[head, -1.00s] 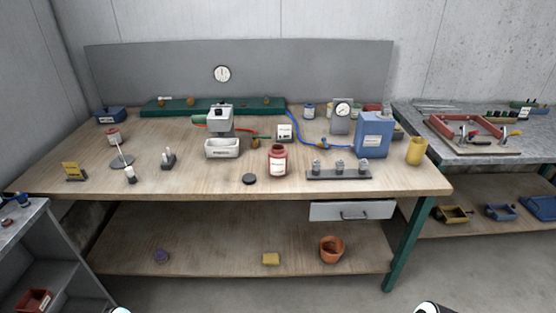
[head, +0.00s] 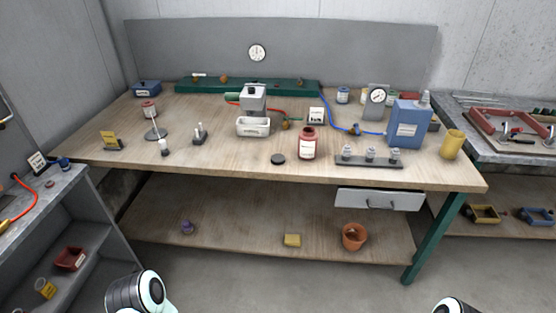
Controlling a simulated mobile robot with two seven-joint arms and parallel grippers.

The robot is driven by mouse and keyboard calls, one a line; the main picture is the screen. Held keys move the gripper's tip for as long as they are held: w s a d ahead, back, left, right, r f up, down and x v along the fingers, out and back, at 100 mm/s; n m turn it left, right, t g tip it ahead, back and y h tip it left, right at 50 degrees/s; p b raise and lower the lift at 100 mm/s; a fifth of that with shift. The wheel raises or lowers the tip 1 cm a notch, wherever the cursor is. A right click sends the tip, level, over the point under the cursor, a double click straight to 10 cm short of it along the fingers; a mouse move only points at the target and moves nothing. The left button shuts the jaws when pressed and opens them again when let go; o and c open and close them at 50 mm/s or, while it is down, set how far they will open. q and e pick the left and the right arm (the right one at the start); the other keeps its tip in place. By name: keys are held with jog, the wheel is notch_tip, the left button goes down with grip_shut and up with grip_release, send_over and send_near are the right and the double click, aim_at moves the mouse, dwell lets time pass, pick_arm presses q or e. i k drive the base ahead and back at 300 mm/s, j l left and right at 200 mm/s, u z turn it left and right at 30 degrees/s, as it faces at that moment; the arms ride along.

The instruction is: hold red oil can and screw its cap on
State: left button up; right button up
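The red oil can (head: 308,144) stands upright near the middle front of the wooden workbench, with a white label and an open dark mouth on top. A black round cap (head: 278,159) lies flat on the bench just left of the can, apart from it. Parts of my two arms show at the bottom edge, one at the lower left and one at the lower right, both well short of the bench. Neither gripper's fingers are in view.
A dark rack with several small fittings (head: 369,161) stands right of the can. A blue canister (head: 409,126) and a yellow cup (head: 452,144) are further right. A white tray (head: 253,127) sits behind and left. The bench front around the cap is clear.

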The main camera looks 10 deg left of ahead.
aim_at(308, 137)
jog(key=i+j+z, duration=0.7)
jog(key=j, duration=0.3)
jog(key=i+j+z, duration=0.2)
jog(key=j, duration=0.25)
jog(key=i+j+z, duration=0.25)
jog(key=j, duration=0.2)
